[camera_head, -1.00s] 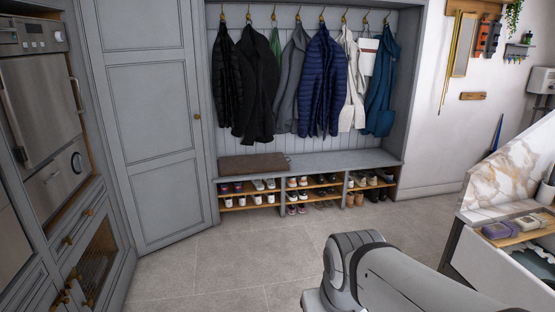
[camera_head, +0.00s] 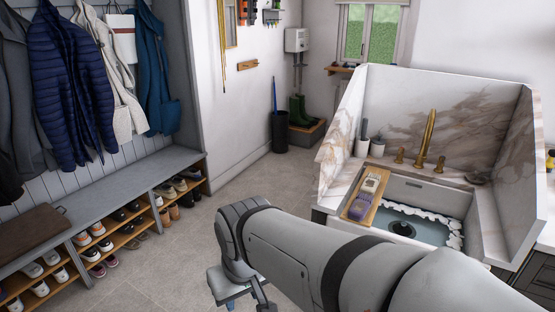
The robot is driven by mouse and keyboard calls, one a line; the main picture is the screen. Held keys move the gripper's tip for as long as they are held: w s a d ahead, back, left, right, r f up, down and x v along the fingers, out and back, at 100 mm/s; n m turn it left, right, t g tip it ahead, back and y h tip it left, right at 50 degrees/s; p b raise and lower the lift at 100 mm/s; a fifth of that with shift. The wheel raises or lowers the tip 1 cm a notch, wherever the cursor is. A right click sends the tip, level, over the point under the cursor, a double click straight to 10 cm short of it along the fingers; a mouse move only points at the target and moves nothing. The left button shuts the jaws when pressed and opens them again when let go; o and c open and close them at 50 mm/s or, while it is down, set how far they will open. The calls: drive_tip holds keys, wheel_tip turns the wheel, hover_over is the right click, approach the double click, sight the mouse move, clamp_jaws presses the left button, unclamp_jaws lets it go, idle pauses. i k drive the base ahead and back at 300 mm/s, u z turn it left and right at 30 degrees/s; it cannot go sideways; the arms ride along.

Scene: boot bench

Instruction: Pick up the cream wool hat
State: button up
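I cannot make out a cream wool hat anywhere in this view. The boot bench (camera_head: 135,205) runs along the left side, with coats hanging above it and shoes on the shelves below. My arm reaches in from the bottom right and bends down near the bottom centre. The gripper at its end is not visible; only arm links show at the bottom edge.
A marble-backed sink (camera_head: 395,192) with a brass tap (camera_head: 427,140) stands at the right. Green boots (camera_head: 300,110) and a dark bin (camera_head: 279,132) stand at the back. Open tiled floor lies between bench and sink.

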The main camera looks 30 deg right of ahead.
sight(369, 186)
drive_tip(key=z, duration=0.8)
drive_tip(key=i, duration=1.15)
drive_tip(key=z, duration=1.05)
drive_tip(key=i, duration=0.5)
drive_tip(key=z, duration=0.05)
drive_tip(key=k, duration=0.85)
drive_tip(key=z, duration=0.15)
drive_tip(key=i, duration=0.85)
drive_tip(key=u, duration=0.05)
